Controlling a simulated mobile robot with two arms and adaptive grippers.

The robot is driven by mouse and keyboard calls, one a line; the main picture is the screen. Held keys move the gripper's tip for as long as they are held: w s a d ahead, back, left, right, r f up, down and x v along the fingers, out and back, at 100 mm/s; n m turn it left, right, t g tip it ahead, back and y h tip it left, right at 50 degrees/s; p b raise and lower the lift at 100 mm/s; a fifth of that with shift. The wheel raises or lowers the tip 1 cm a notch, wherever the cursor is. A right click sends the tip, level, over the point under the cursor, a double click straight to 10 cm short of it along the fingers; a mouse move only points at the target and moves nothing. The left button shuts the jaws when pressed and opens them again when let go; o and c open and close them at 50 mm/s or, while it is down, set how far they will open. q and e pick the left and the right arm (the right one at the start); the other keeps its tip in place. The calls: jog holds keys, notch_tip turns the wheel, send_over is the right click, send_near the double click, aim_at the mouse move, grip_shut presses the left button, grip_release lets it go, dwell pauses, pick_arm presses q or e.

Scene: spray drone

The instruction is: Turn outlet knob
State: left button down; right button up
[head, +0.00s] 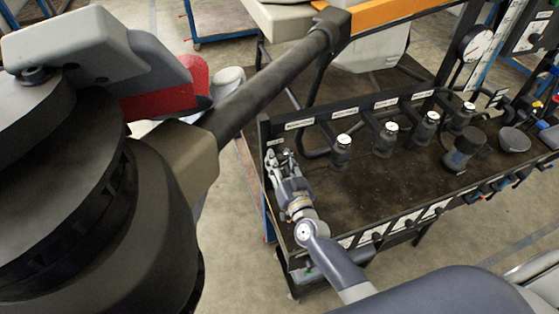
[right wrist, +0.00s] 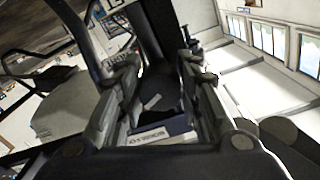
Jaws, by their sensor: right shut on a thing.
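My right gripper (head: 276,158) is at the left end of a dark rack (head: 345,205), below a small white label. It also shows in the right wrist view (right wrist: 155,75), where its two fingers stand on either side of a dark part, shut on it. This looks like a knob (right wrist: 156,85), mostly hidden by the fingers; its label (right wrist: 148,136) is too blurred to read. In the head view the gripper covers the part. My left gripper is not in view.
Several upright dark fittings with white tops, such as one fitting (head: 342,150), stand in a row right of my gripper. A round gauge (head: 474,44) is at the back right. A drone's dark tube (head: 275,85) crosses above the rack's left end. Labelled valves line the front edge.

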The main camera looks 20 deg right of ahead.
jog(key=m, duration=0.5)
jog(key=shift+m+b, duration=0.3)
jog(key=shift+b, duration=0.1)
jog(key=shift+a+r+m+b, duration=0.15)
jog(key=shift+m+b, duration=0.25)
jog(key=shift+m, duration=1.9)
jog(key=o, duration=1.1)
jog(key=s, duration=1.2)
jog(key=shift+d, duration=0.25)
